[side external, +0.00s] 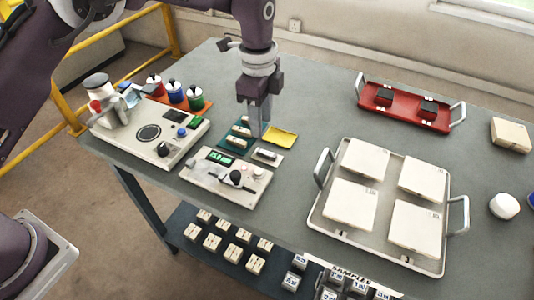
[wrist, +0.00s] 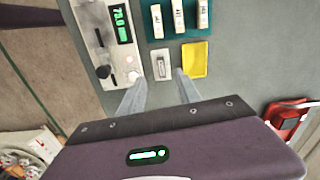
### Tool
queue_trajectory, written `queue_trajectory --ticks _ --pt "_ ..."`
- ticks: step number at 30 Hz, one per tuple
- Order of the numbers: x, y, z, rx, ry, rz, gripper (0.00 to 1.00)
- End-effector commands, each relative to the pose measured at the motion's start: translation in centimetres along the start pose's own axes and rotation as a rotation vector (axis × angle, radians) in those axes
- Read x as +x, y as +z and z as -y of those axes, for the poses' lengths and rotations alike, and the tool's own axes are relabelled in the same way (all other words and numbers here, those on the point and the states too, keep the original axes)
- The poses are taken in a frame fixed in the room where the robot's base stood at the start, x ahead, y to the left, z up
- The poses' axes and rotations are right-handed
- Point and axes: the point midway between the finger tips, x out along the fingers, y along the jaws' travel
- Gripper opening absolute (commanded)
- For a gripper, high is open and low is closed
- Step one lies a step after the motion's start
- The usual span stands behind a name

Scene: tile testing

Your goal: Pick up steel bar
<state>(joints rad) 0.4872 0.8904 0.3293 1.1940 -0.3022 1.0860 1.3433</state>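A small bar (side external: 266,154), silvery grey and apparently the steel bar, lies on a pale pad beside the control box. In the wrist view the bar (wrist: 161,66) lies on its pad just beyond and between my fingertips. My gripper (side external: 259,133) points down just behind the bar in the side view. In the wrist view my gripper (wrist: 162,76) has its two fingers apart, with nothing visible between them. I cannot tell the exact height of the fingertips above the table.
A teal tray (wrist: 208,30) with pale labelled blocks and a yellow pad (wrist: 194,60) are close by. A control box (side external: 222,180) with a knob stands beside the bar. A metal tray (side external: 313,213) of white tiles and a red tray (side external: 405,113) are to the right.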

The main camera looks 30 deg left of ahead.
Motion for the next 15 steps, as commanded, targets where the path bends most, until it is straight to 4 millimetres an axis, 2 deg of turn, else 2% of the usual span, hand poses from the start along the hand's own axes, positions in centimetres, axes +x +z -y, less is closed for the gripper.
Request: queue_trajectory --ticks 1,8,15 --pt "1.3 -0.5 0.1 0.039 0.007 0.011 0.40" --pt "4.5 -1.0 0.1 0.079 0.015 0.019 0.40" --pt "8.7 -1.1 0.1 0.076 0.014 0.019 0.40"
